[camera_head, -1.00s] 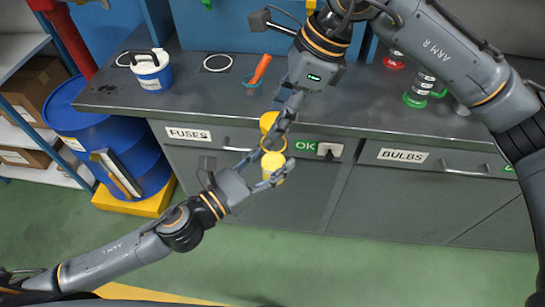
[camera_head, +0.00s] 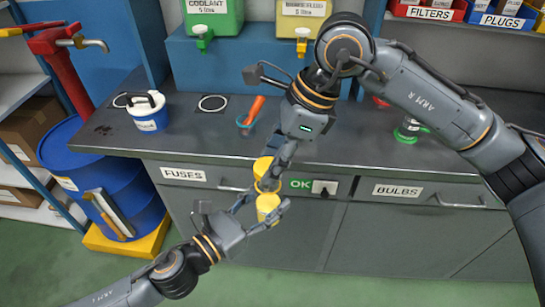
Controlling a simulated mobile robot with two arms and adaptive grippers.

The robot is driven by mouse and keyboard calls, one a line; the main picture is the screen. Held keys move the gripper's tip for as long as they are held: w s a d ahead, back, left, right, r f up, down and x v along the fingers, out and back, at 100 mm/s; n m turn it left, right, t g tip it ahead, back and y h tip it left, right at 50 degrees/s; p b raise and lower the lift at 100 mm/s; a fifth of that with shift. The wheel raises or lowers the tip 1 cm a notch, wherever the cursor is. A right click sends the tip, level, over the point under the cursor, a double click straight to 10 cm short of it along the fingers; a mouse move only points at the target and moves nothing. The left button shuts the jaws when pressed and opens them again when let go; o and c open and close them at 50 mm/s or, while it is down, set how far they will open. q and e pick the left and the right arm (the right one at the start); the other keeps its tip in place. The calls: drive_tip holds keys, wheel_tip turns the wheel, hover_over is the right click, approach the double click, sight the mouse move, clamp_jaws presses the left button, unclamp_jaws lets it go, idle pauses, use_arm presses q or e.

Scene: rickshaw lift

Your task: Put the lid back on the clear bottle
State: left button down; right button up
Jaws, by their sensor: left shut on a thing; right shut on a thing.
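Two yellow pieces are held one above the other in front of the bench drawers. The lower yellow piece (camera_head: 268,203) is a short cylinder between the fingers of my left gripper (camera_head: 262,213). The upper yellow piece (camera_head: 262,166) is at the fingers of my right gripper (camera_head: 273,178), which points down from above. A thin orange ring shows between the two pieces. Fingers cover much of both pieces, so I cannot tell which is the lid and which the clear bottle, or whether they touch. Both grippers are shut on their pieces.
Coolant (camera_head: 212,20) and yellow (camera_head: 303,18) containers stand on a blue shelf behind. A blue drum (camera_head: 85,170) is at left.

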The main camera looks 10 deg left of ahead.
sight(268, 200)
drive_tip(key=shift+f, duration=0.75)
drive_tip(key=shift+f, duration=0.55)
